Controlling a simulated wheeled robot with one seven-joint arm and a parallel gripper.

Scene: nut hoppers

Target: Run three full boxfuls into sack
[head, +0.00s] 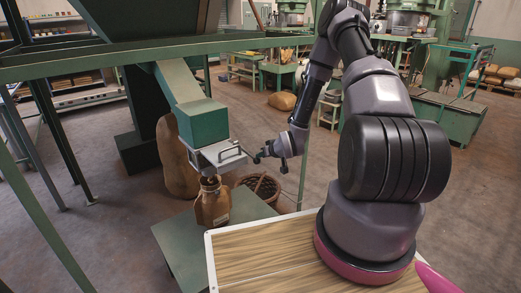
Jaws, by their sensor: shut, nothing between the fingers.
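The green measuring box (203,122) hangs at the lower end of a sloping chute (178,82) under the hopper. Below it is a pale metal slide (218,152) with a bar handle. The brown sack (213,203) stands upright under the slide on a green stand, its neck gathered close below the outlet. My gripper (261,157) is just right of the slide's handle and looks shut and empty. Whether its tips touch the handle is too small to tell.
A taller brown sack (178,160) stands behind the box. A wicker basket (262,186) is on the floor behind the green stand (182,250). Green frame legs (52,130) rise at the left. Open floor lies beyond, before benches and machines.

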